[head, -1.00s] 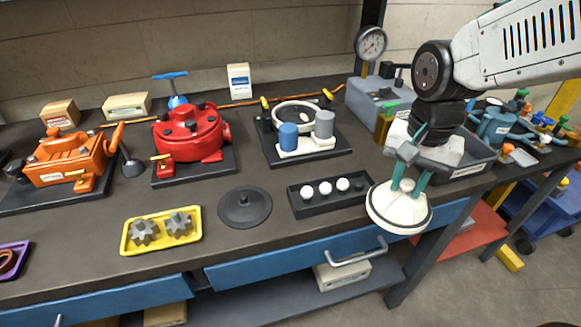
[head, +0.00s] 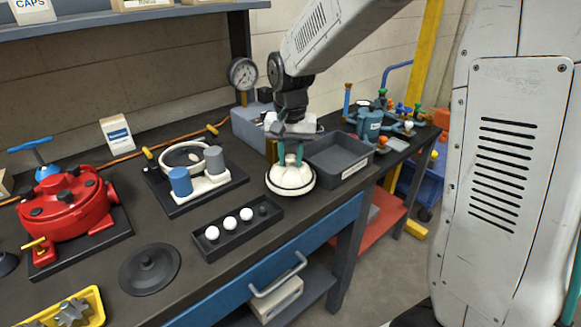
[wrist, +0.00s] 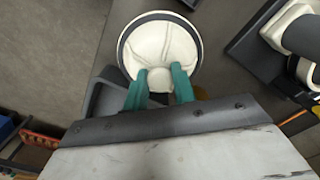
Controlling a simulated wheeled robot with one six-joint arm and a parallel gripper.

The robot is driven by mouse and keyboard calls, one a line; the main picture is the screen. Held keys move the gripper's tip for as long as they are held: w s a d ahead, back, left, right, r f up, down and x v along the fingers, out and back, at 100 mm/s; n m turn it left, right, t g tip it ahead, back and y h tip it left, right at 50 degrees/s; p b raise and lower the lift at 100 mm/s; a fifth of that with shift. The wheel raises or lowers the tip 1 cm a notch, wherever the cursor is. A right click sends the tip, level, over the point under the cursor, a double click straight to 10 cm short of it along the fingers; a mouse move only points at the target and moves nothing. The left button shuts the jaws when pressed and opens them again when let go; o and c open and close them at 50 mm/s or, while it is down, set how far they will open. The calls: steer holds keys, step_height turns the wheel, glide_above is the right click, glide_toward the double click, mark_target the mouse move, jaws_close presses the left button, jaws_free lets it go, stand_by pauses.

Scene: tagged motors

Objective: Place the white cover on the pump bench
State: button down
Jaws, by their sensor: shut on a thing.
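The white cover (head: 291,181) is a round dome with a dark rim. My gripper (head: 290,158) is shut on its top with teal fingers. The cover appears over the bench top, between the ball tray and the grey bin; whether it touches the surface I cannot tell. In the wrist view the cover (wrist: 160,30) lies just beyond my gripper (wrist: 160,80).
A black tray with several white balls (head: 231,222) lies left of the cover. An empty grey bin (head: 340,157) stands close on its right. A gauge (head: 242,73) and a grey box are behind.

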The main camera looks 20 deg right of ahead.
mark_target(291, 164)
steer(key=shift+f, duration=1.7)
steer(key=shift+f, duration=0.1)
steer(key=c, duration=1.1)
jaws_free()
steer(key=shift+c, duration=0.2)
